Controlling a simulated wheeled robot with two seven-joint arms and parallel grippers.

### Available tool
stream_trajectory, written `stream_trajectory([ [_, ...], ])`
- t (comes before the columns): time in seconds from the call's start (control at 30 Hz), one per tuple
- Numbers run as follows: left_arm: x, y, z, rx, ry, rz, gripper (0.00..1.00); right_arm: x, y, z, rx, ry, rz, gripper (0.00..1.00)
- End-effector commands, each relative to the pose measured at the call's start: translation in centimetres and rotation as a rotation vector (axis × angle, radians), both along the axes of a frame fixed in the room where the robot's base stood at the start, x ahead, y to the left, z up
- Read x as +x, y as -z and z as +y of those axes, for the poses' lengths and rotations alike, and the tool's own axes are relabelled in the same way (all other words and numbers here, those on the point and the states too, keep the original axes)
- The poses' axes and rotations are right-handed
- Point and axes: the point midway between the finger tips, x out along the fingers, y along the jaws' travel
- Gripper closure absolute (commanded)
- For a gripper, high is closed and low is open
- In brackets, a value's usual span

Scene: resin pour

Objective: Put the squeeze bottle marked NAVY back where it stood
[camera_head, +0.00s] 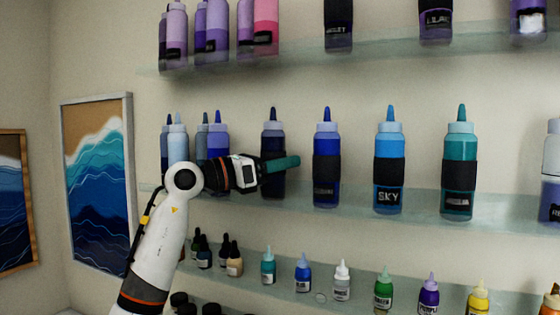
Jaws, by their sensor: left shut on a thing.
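My left gripper (281,164) reaches in from the left and is shut on this bottle at mid-height. Its teal finger crosses the front of the bottle and hides its label, so I cannot read the name. The bottle's base is level with the shelf, but I cannot tell whether it touches the glass. My right gripper is not in view.
A royal blue bottle (326,165) stands close to the right, then a bottle marked SKY (389,170) and a teal one (458,165). Several bottles (176,140) stand to the left, partly behind my arm. Small dropper bottles (303,275) line the shelf below.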

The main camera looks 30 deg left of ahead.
Motion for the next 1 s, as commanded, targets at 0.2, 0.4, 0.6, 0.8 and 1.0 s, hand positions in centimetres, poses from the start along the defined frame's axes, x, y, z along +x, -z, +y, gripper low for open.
stream_trajectory([
  [0.2, 0.0, 0.7, 0.0, -0.001, 0.0, -0.001, 0.75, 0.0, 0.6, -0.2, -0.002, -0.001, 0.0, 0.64],
  [0.4, 0.1, 1.6, -0.1, 0.002, 0.003, 0.01, 0.75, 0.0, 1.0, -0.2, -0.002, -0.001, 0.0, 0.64],
  [0.6, 0.2, 1.9, -0.3, 0.003, 0.006, 0.018, 0.44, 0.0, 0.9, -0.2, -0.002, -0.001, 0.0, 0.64],
  [0.8, 0.2, 2.0, -0.3, 0.002, 0.008, 0.019, 0.44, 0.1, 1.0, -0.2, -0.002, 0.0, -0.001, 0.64],
  [1.0, 0.2, 0.1, -0.3, 0.001, 0.009, 0.017, 0.44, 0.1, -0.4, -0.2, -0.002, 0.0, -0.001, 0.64],
])
